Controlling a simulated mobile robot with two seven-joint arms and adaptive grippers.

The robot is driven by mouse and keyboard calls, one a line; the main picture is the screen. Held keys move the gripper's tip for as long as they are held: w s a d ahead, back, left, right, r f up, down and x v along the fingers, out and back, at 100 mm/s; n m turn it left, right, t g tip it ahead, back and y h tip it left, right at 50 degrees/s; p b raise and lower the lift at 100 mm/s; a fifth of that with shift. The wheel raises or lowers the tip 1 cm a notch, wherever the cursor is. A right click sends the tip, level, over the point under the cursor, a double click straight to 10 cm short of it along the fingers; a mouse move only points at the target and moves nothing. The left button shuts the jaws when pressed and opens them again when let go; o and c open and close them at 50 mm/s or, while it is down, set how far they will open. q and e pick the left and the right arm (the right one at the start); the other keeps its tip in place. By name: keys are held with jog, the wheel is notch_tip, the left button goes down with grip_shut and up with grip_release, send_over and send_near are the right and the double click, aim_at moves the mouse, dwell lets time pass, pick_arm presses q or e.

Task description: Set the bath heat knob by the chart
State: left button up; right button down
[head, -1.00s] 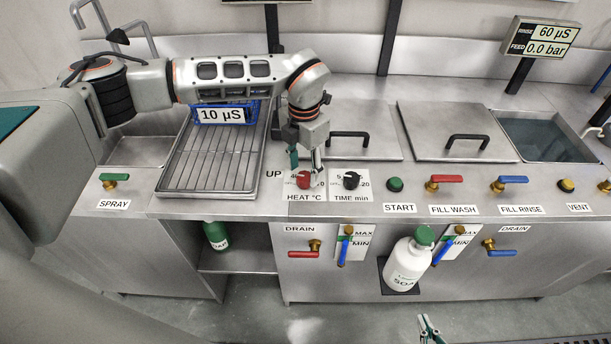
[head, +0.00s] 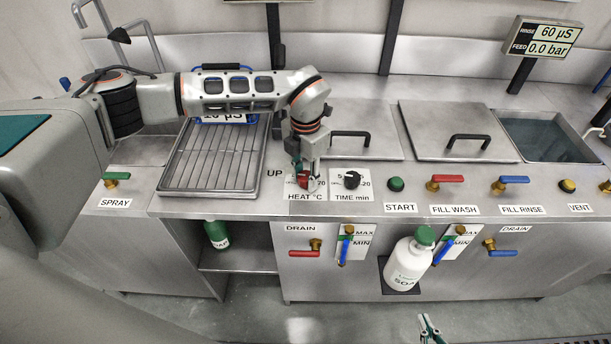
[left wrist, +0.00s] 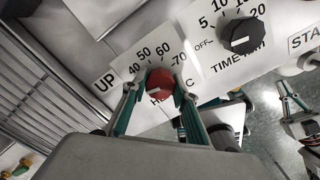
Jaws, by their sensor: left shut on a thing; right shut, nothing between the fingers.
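The red heat knob (head: 304,182) sits on the HEAT °C plate on the counter front. It also shows in the left wrist view (left wrist: 160,84), below the dial numbers 40, 50, 60 and 70. My left gripper (head: 303,174) is shut on this knob, with one green-sided finger on each side of it. The fingers and the angle hide where the knob points. My right gripper (head: 430,328) is shut and empty, low in front of the counter. I cannot pick out a chart in these views.
The black time knob (head: 352,180) is close on the right, then the green start button (head: 395,185). A wire-rack tray (head: 215,160) lies to the left. A white soap jug (head: 408,262) stands below. Lidded baths are behind.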

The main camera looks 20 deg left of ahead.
pick_arm(q)
jog(key=shift+m, duration=0.3)
jog(key=m+p, duration=0.1)
jog(key=m, duration=0.1)
jog(key=shift+r+m, duration=0.1)
jog(key=shift+m, duration=0.2)
jog(key=m, duration=0.4)
jog(key=shift+p, duration=0.3)
jog(key=m, duration=0.5)
jog(key=shift+p, duration=0.3)
jog(key=shift+m, duration=1.8)
jog(key=o, duration=1.1)
